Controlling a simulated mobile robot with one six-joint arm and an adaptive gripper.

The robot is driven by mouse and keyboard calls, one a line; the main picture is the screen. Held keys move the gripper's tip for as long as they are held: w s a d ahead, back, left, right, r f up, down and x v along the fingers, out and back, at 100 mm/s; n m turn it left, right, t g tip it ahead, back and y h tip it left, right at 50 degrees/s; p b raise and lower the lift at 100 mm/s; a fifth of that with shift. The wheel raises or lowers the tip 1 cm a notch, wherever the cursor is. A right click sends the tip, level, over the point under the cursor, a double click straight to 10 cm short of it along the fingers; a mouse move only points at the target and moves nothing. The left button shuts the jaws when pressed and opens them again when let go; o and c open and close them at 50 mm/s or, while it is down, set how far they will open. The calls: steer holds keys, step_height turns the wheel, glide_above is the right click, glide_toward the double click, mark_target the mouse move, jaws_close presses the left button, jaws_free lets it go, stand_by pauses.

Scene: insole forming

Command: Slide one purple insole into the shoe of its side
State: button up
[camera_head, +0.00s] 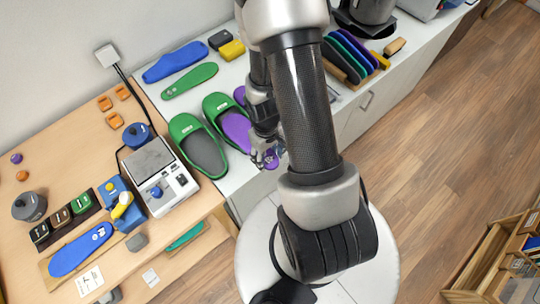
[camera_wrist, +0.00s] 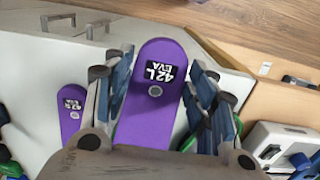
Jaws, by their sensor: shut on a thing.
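My gripper (camera_head: 266,140) is shut on a purple insole (camera_head: 234,127). In the wrist view the insole (camera_wrist: 154,80), labelled "42 L EVA", lies between the blue finger pads of my gripper (camera_wrist: 160,100).
A scale-like device (camera_head: 160,172) stands left of the shoes. Dark and coloured insoles (camera_head: 350,55) stand in a rack beyond my arm.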

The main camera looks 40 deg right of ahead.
mark_target(246, 136)
steer(key=shift+w+f+p, duration=0.15)
steer(key=shift+w+p, duration=0.35)
steer(key=shift+w, duration=1.25)
steer(key=shift+w+f+p, duration=0.1)
steer(key=shift+w+p, duration=0.4)
steer(key=shift+w, duration=1.2)
steer(key=shift+w+a+f+b, duration=0.1)
steer(key=shift+w+f+b, duration=0.1)
steer(key=shift+w, duration=0.55)
steer(key=shift+w+d+f+b, duration=0.15)
steer(key=shift+w+b, duration=0.1)
steer(key=shift+w, duration=0.45)
steer(key=shift+w+a+f+b, duration=0.15)
steer(key=shift+w+b, duration=0.05)
steer(key=shift+w, duration=0.55)
steer(key=o, duration=0.9)
steer(key=shift+r, duration=0.1)
steer(key=r, duration=1.2)
steer(key=shift+w, duration=0.25)
